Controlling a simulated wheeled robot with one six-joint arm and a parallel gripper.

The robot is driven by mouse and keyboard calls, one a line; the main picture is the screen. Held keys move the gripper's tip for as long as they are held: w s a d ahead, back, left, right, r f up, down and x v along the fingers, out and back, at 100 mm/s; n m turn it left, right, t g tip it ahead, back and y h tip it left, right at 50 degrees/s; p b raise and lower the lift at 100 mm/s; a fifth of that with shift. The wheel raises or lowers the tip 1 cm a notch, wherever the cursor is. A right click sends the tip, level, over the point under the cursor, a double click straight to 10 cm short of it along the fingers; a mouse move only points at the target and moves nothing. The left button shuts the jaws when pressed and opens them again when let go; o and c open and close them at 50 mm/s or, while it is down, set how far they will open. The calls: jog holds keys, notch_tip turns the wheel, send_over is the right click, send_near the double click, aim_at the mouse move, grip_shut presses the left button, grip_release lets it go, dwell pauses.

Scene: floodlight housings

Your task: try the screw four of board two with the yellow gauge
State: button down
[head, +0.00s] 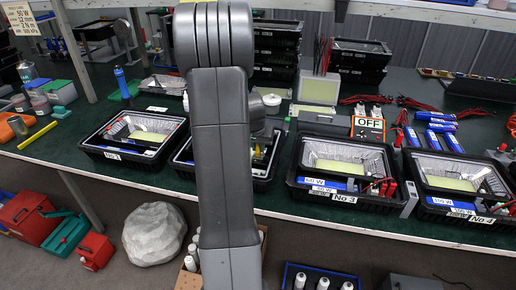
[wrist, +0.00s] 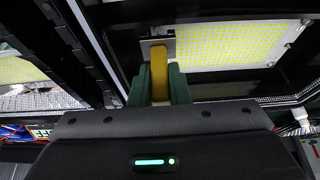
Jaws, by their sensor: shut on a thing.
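In the wrist view, my gripper (wrist: 160,84) has green fingers shut on the yellow gauge (wrist: 159,62), which points forward between them. The gauge's far end is at a small grey metal plate (wrist: 152,44) beside a yellow LED board (wrist: 230,45) in a black housing. I cannot tell whether the gauge touches a screw; no screw is clear at its tip. In the head view, the second housing from the left (head: 184,163) is mostly hidden behind my arm. My gripper is hidden there too.
Other open housings stand on the green bench: one at the left (head: 100,152), one marked No.3 (head: 300,185) and one marked No.4 (head: 430,205). An orange OFF box (head: 368,135) and blue cylinders (head: 436,127) sit behind. A rock (head: 153,235) lies on the floor.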

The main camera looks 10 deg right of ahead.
jog(key=shift+r+p, duration=1.7)
jog(key=shift+r, duration=1.3)
